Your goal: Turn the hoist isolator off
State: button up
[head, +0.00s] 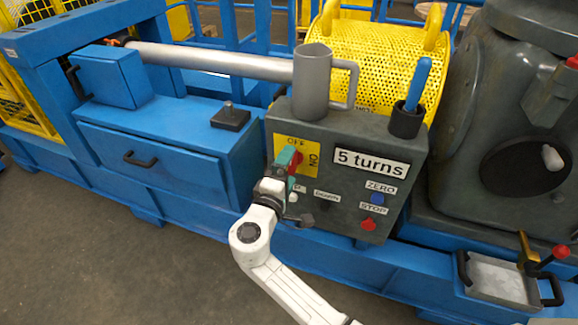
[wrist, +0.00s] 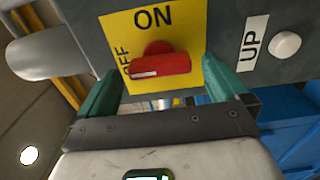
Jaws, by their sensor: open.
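The hoist isolator is a red handle (wrist: 160,65) on a yellow plate (wrist: 185,25) marked ON and OFF. In the wrist view the handle lies nearly level, and a white line on its left half points toward the OFF side. My gripper (wrist: 160,72) is open, with one green finger on each side of the handle and visible gaps to both its ends. In the head view my gripper (head: 287,160) is at the yellow plate (head: 306,145) on the grey control box (head: 345,130), partly hiding the handle.
The box also carries a white UP button (wrist: 286,45), a blue ZERO button (head: 377,198), a red STOP button (head: 368,224) and a "5 turns" label (head: 371,162). A grey mug (head: 311,85) and a blue-handled tool (head: 418,85) stand on top. Blue drawers (head: 150,150) are left.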

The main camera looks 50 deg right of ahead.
jog(key=v, duration=0.9)
jog(key=shift+a, duration=0.15)
jog(key=s+d+f+m+g+y, duration=0.1)
jog(key=s+f+m+g+y, duration=0.1)
jog(key=s+f+y, duration=0.45)
jog(key=s+d+f+m+g+y, duration=0.2)
jog(key=s+f+g+y, duration=0.15)
jog(key=s+f, duration=0.45)
jog(key=s+a+y, duration=0.7)
jog(key=s+a, duration=0.1)
jog(key=s, duration=0.1)
notch_tip(320, 180, up, 14)
jog(key=p, duration=1.5)
jog(key=shift+w+m, duration=0.3)
jog(key=shift+d+r, duration=0.1)
jog(key=shift+d, duration=0.05)
jog(key=shift+c, duration=0.2)
